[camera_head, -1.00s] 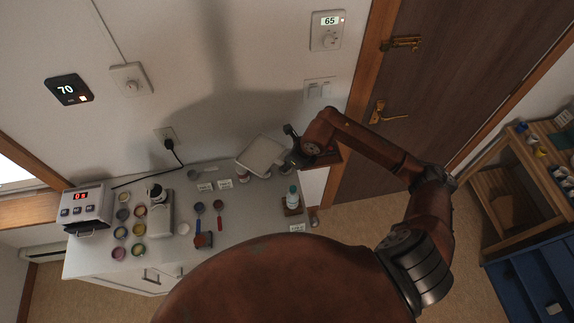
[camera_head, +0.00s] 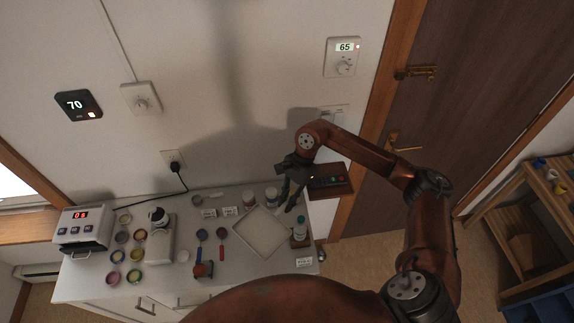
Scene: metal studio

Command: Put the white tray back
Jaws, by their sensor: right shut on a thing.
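The white tray (camera_head: 262,250) is a shallow square with a thin rim. It is over the right part of the white counter (camera_head: 212,280), close to level; I cannot tell whether it touches the top. My right gripper (camera_head: 286,207) comes in from the right with its fingers pointing down and is shut on the tray's upper right edge. The fingertips and the gripped rim are hard to make out. My left gripper is not in view.
A bottle (camera_head: 300,230) stands just right of the tray. Jars (camera_head: 271,195) and small labels are behind it. Blue and red scoops (camera_head: 221,240) lie to its left. Several small pots, a white dispenser and a device (camera_head: 83,232) with a red display fill the left side.

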